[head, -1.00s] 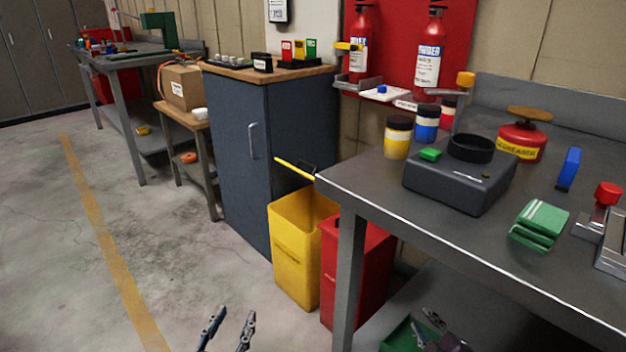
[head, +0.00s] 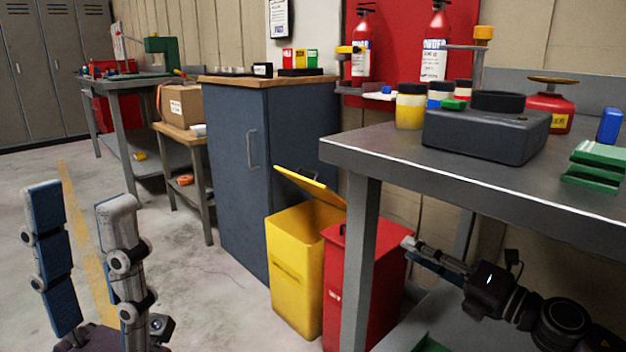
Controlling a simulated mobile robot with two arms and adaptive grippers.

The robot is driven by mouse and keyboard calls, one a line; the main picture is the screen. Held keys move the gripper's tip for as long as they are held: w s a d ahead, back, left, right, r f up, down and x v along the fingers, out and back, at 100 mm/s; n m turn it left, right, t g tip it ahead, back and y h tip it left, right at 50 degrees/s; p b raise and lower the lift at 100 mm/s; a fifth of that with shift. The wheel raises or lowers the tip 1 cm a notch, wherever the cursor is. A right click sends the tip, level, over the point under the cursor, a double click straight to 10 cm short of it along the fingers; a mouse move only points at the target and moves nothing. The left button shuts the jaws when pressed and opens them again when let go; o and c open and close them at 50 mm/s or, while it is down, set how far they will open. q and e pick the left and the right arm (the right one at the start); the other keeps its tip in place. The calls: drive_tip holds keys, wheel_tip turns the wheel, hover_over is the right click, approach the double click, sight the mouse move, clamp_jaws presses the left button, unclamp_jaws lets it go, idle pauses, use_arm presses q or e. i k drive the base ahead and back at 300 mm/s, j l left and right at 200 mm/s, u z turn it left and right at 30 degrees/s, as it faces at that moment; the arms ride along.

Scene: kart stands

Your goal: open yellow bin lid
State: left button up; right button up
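The yellow bin (head: 295,270) stands on the floor between the dark cabinet and the red bin. Its yellow lid (head: 312,187) is raised and tilted above the bin's mouth, with a gap at the front. My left gripper (head: 80,195) is open and empty in the left foreground, well to the left of the yellow bin, with its fingers pointing up. My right gripper (head: 412,246) is under the workbench top, beside the red bin and apart from the yellow lid. Its fingers are seen side-on, so I cannot tell whether they are apart.
The red bin (head: 362,275) touches or nearly touches the yellow bin's right side. The workbench (head: 420,170) and its front leg (head: 360,265) stand close on the right. The dark cabinet (head: 228,180) is behind left. The floor in front of the cabinet is clear.

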sight(320, 190)
drive_tip(key=i+j, duration=0.2)
drive_tip(key=i, duration=0.25)
drive_tip(key=i+j, duration=0.15)
drive_tip(key=i, duration=0.3)
drive_tip(key=i+j, duration=0.2)
drive_tip(key=i, duration=0.3)
